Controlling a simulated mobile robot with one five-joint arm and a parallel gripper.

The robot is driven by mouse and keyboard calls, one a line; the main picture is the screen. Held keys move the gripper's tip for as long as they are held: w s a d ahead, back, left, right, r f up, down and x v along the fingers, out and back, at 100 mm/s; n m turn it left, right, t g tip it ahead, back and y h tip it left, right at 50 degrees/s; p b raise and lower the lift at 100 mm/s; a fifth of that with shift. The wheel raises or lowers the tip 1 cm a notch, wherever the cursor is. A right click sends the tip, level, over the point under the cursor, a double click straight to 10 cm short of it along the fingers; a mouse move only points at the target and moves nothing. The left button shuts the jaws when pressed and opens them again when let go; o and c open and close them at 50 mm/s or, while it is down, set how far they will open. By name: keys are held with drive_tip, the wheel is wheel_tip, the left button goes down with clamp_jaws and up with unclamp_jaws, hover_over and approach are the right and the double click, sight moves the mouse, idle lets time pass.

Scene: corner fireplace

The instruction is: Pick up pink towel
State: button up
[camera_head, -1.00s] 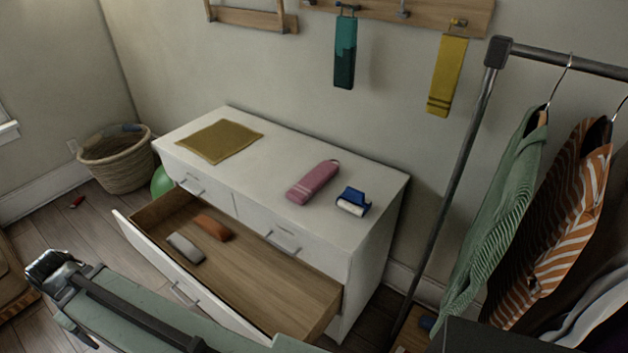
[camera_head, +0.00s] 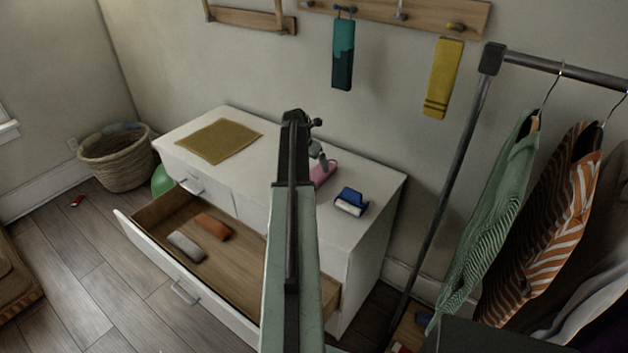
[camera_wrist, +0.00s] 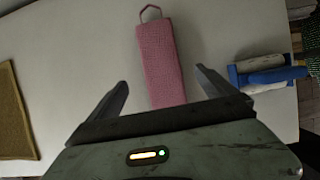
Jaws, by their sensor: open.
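The pink towel (camera_wrist: 162,62), a rolled bundle with a loop at one end, lies on the white dresser top (camera_head: 364,180). In the head view, my arm hides most of it, and only a pink part (camera_head: 324,174) shows. My gripper (camera_wrist: 162,82) is open in the wrist view, with one finger on each side of the towel's near end. The towel is between the fingers in the picture, and I see gaps on both sides. I cannot tell how high the fingers are above the dresser top.
A blue and white roller-like item (camera_head: 351,201) lies right of the towel, and a mustard cloth (camera_head: 218,141) lies left. Below, an open drawer (camera_head: 222,262) holds an orange and a grey bundle. A clothes rack (camera_head: 462,150) stands at the right.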

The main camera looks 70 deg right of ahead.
sight(316, 175)
drive_tip(key=shift+b+x, duration=1.2)
drive_tip(key=shift+x, duration=0.2)
drive_tip(key=b+x, duration=0.2)
drive_tip(key=a+b+x, duration=0.1)
drive_tip(key=b+x, duration=0.2)
drive_tip(key=shift+f, duration=0.35)
drive_tip(key=shift+r, duration=0.2)
drive_tip(key=shift+c, duration=0.5)
drive_tip(key=c, duration=1.5)
